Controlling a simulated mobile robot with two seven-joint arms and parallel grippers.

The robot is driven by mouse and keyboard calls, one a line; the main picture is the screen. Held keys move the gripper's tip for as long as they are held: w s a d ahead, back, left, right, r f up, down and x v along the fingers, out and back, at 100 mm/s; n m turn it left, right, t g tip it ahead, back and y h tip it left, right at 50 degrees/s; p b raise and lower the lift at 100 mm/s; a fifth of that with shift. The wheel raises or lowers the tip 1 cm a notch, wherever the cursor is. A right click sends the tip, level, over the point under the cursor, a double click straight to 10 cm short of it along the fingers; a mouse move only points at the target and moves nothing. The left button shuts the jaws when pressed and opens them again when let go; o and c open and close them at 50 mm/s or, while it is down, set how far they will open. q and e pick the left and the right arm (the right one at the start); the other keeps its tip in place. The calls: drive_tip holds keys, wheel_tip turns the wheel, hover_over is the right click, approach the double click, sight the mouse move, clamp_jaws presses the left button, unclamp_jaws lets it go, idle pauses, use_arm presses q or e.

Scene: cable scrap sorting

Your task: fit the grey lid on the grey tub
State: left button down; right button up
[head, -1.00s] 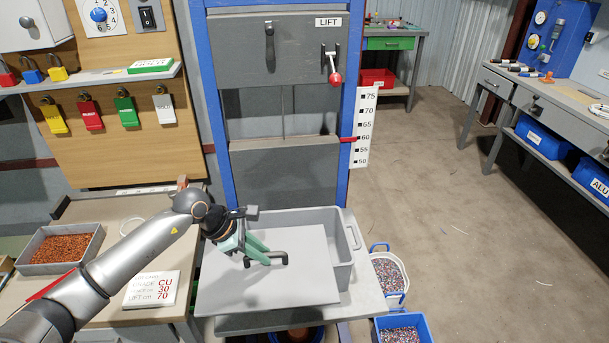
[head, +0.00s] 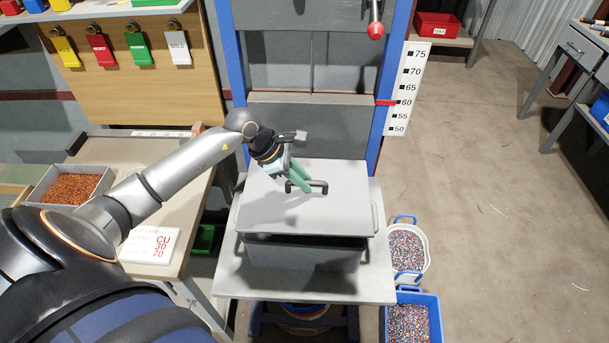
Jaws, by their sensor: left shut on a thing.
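The grey lid (head: 335,210) is a flat panel with a dark handle in its middle. My left gripper (head: 305,187) has green fingers and is shut on the lid's handle (head: 318,185). The grey tub (head: 305,255) stands on a light grey table under the lid. The lid covers the tub's opening, and a dark shadow band shows below its front edge. I cannot tell whether the lid touches the rim all round. A tub side handle (head: 376,216) shows at the right. My right gripper is not in view.
The blue lift frame (head: 392,85) with a height scale (head: 409,88) rises behind the tub. A tray of copper granules (head: 72,186) and a sign (head: 150,245) are on the left bench. A white bucket (head: 408,250) and a blue bin (head: 411,318) stand on the floor at right.

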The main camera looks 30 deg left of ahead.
sight(301, 193)
use_arm(q)
drive_tip(key=shift+w+f+b, duration=0.1)
drive_tip(key=shift+f+b, duration=1.15)
drive_tip(key=shift+f, duration=0.9)
drive_tip(key=shift+f+b, duration=0.6)
drive_tip(key=shift+b, duration=0.05)
drive_tip(key=c, duration=0.7)
unclamp_jaws()
drive_tip(key=shift+c, duration=0.2)
drive_tip(key=v, duration=1.1)
drive_tip(key=shift+a+b, duration=0.1)
drive_tip(key=shift+b, duration=0.25)
drive_tip(key=shift+v, duration=0.75)
